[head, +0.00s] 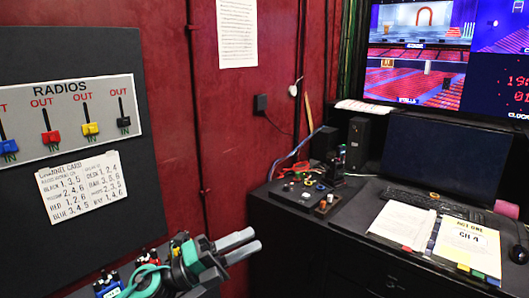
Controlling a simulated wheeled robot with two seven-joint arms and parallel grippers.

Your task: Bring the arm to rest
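My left gripper (249,240) is low in the middle of the head view. Its two pale grey fingers point right, with a dark gap between them and nothing visible in it. It is in front of the red wall and left of the black desk (345,240), and it looks clear of both. My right gripper is out of view. A small black box with coloured buttons (305,192) sits on the left end of the desk.
A dark radio board (75,240) with coloured switches and a channel card (82,187) stands at left. Lit screens (418,50) hang above.

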